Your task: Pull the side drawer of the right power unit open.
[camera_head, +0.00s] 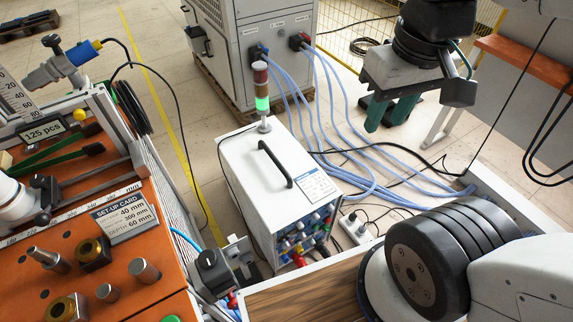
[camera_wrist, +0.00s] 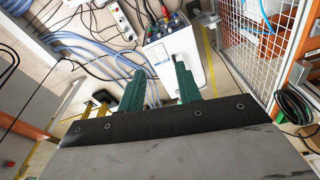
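A white power unit (camera_head: 250,165) with a black top handle, a lit green signal tower and a front panel of knobs and plugs stands at the centre of the head view. It also shows in the wrist view (camera_wrist: 180,47), beyond my fingers. A larger grey cabinet (camera_head: 250,22) with cable sockets and a black handle (camera_head: 197,38) on its left side stands behind it. I cannot tell which is the right power unit, and no drawer is clearly identifiable. My gripper (camera_head: 391,113) is open and empty, with green fingers apart, above the floor right of the white unit. It touches neither unit.
Blue cables (camera_head: 335,130) run across the floor from the grey cabinet. A power strip (camera_head: 357,228) lies right of the white unit. An orange workbench (camera_head: 60,255) with fittings fills the left. A yellow mesh fence (camera_head: 350,25) stands at the back.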

